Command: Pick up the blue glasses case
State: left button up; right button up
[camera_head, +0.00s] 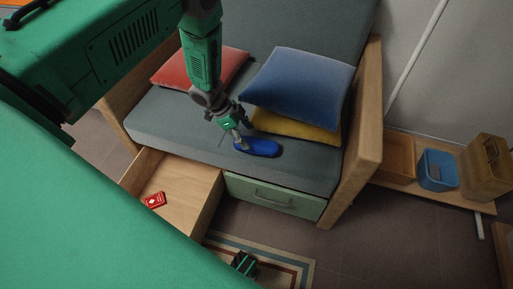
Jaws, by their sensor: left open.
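The blue glasses case (262,148) lies on the grey seat cushion of the sofa, near its front edge. My left gripper (238,143) comes down from above and is open at the case's left end. Its fingertips are very close to the case; I cannot tell whether they touch it.
A blue pillow (298,82) and a yellow pillow (295,127) lie just behind the case; a red pillow (222,66) is behind my arm. Below, an open drawer (192,180) holds a red card box (155,200). A wooden armrest (357,135) bounds the right.

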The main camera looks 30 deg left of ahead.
aim_at(253, 142)
pick_arm(q)
jog(key=shift+f, duration=0.4)
jog(key=b+x, duration=0.1)
jog(key=x, duration=0.1)
jog(key=b+x, duration=0.1)
jog(key=x, duration=0.2)
jog(key=shift+d+r, duration=0.15)
jog(key=shift+d, duration=0.15)
jog(key=shift+r, duration=0.1)
jog(key=shift+c, duration=0.8)
jog(key=shift+a, duration=0.15)
jog(key=c, duration=0.7)
